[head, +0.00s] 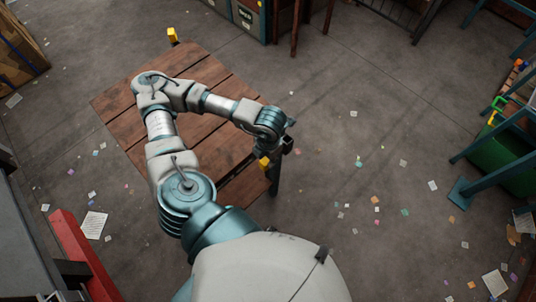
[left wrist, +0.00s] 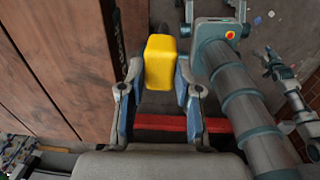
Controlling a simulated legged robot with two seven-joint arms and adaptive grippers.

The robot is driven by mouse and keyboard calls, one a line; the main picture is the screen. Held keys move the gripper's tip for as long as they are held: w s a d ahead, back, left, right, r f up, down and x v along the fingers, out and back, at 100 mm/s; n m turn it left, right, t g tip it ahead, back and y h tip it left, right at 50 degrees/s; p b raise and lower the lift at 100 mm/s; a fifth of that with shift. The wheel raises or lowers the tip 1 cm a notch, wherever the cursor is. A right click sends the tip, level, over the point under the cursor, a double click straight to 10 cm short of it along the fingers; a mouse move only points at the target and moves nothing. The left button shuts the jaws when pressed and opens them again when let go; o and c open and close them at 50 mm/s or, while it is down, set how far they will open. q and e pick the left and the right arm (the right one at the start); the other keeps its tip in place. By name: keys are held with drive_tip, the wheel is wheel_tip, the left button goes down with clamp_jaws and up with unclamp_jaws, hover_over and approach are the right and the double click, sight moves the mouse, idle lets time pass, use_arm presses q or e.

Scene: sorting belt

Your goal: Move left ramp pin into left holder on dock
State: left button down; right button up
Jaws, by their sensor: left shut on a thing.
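A yellow pin (left wrist: 160,62) is between the fingertips of my left gripper in the left wrist view. My left gripper (left wrist: 158,98) is shut on it, with one finger on each side. In the head view the yellow pin (head: 264,163) shows beside the right edge of the plank ramp, below my left wrist; the fingers there are mostly hidden. A second yellow pin (head: 172,34) stands at the ramp's far corner. I cannot make out the dock's left holder.
The brown plank ramp (head: 115,98) lies under my left arm. A red beam (head: 80,250) is at lower left. A green bin (head: 500,155) and blue frame stand at right. The floor between is open, with scattered paper scraps.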

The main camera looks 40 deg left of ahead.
use_arm(q)
wheel_tip(320, 180, up, 12)
drive_tip(key=p, duration=0.6)
idle(0.5)
